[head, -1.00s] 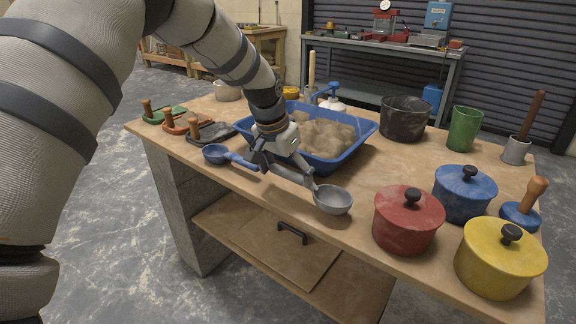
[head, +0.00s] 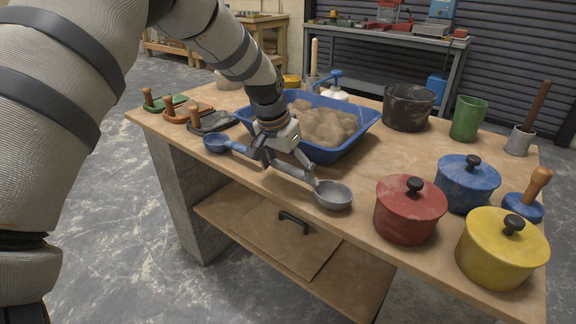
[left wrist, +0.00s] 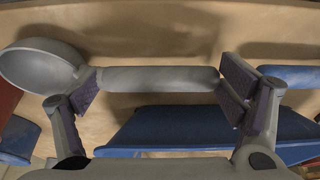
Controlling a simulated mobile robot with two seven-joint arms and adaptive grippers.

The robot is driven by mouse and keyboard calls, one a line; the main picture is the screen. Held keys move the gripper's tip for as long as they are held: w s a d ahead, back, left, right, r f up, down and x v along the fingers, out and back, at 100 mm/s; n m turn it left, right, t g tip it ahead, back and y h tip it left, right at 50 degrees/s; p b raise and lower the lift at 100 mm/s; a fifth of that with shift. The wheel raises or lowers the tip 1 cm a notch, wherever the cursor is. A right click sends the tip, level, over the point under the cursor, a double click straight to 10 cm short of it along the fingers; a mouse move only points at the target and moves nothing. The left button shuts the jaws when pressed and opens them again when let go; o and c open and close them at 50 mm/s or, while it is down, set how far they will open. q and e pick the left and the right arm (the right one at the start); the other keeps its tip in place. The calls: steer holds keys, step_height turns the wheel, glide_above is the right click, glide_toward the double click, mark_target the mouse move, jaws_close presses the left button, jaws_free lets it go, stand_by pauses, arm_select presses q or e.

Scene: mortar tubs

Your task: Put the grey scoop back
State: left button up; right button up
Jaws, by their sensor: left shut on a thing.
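The grey scoop (head: 333,194) is at the front edge of the workbench, its bowl pointing right. In the left wrist view its bowl (left wrist: 42,66) is at the left and its handle (left wrist: 160,79) runs between my finger pads. My left gripper (head: 286,166) is shut on the scoop's handle, with one pad close to the bowl and the other near the handle's far end. I cannot tell whether the scoop touches the bench. A blue scoop (head: 217,143) lies just to the left; its handle (left wrist: 292,76) shows at the wrist view's right edge. My right gripper is out of view.
A blue tub (head: 340,153) of mortar stands right behind the gripper. Red (head: 408,214), blue (head: 466,187) and yellow (head: 497,257) lidded pots stand to the right. Several wooden-handled trowels or floats (head: 210,121) lie at the left. Bare bench (head: 400,160) lies between tub and pots.

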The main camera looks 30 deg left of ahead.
arm_select(q)
steer(key=shift+f, duration=0.1)
steer(key=o, duration=1.8)
steer(key=shift+c, duration=0.2)
